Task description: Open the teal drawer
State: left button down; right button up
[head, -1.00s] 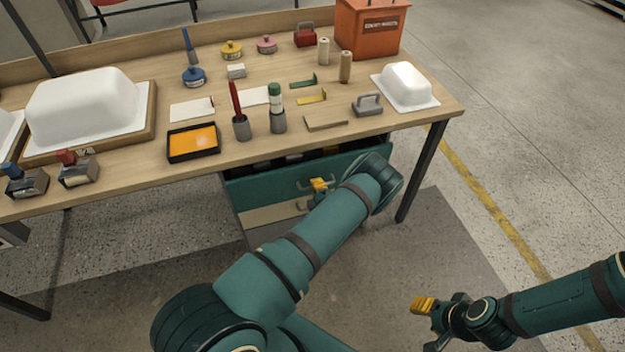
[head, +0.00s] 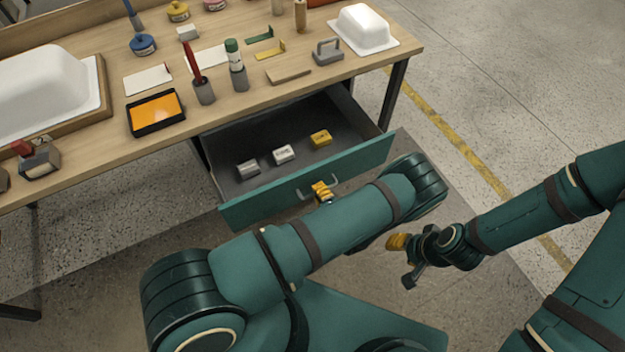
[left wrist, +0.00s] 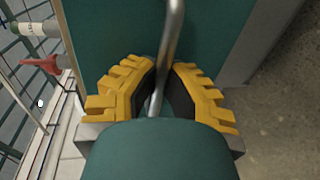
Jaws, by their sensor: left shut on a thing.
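The teal drawer (head: 345,168) under the workbench stands well open in the head view. Its grey inside shows, holding a grey block (head: 248,167), a white block (head: 284,153) and a yellow block (head: 320,138). My left gripper (head: 322,190) is at the front panel, shut on the metal drawer handle (head: 303,194). In the left wrist view, the handle bar (left wrist: 172,45) runs between the yellow fingers (left wrist: 162,92), in front of the teal panel.
The workbench (head: 225,110) carries an orange tray (head: 156,110), a red tool (head: 190,60) in a holder, a green-capped marker (head: 233,55) and white tub shells (head: 363,28). A table leg (head: 394,95) stands right of the drawer.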

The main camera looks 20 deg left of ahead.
pick_arm(q)
jog(key=shift+s+d, duration=0.3)
jog(key=shift+d, duration=0.1)
jog(key=c, duration=1)
grip_release()
notch_tip(320, 180, up, 10)
